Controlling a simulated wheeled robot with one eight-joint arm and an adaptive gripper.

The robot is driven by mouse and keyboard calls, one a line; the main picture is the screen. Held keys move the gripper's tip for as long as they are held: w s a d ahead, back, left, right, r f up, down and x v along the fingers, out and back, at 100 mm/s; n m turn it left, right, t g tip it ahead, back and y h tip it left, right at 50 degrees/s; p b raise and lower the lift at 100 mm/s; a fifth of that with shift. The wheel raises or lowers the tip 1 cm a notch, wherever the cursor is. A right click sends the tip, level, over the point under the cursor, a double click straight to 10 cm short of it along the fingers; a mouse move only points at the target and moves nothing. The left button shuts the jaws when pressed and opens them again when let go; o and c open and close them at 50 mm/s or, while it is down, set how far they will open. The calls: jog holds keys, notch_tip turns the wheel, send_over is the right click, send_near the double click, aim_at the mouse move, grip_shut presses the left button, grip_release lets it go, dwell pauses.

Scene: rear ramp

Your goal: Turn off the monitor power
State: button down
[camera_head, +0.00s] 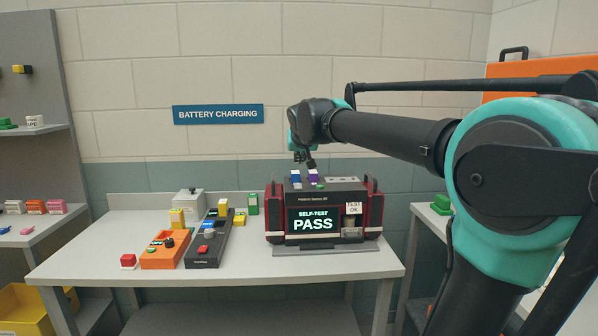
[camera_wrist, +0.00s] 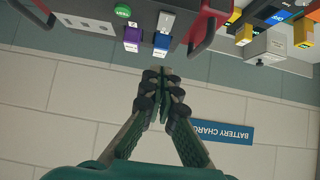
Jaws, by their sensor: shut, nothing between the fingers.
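The monitor (camera_head: 334,192) is a dark red and black unit with handles at both sides. It stands on the right part of the table, and its lit screen (camera_head: 313,220) reads "SELF-TEST PASS". On its top are a purple-fronted block (camera_head: 313,176), a blue-fronted block (camera_head: 295,178) and a small green part (camera_head: 320,186). In the wrist view, the purple block (camera_wrist: 132,36), the blue block (camera_wrist: 162,40) and a round green button (camera_wrist: 122,11) show. My gripper (camera_head: 308,163) is shut and empty, just above and behind the blocks. Its fingertips (camera_wrist: 165,70) appear close to the blue block; contact is unclear.
An orange charger (camera_head: 160,255) and a black charger (camera_head: 203,252) with coloured batteries stand left of the monitor. A red block (camera_head: 128,261) lies by the table's front left. A "BATTERY CHARGING" sign (camera_head: 218,114) is on the wall behind. Bare table (camera_head: 95,240) lies at left.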

send_over(298, 185)
jog(key=s, duration=0.2)
notch_tip(298, 185, down, 6)
jog(key=shift+r, duration=0.1)
jog(key=f, duration=0.3)
jog(key=shift+w, duration=0.2)
jog(key=shift+f, duration=0.45)
jog(key=shift+w+f, duration=0.1)
jog(key=shift+f, duration=0.15)
jog(key=shift+w+r, duration=0.25)
jog(key=shift+w, duration=0.55)
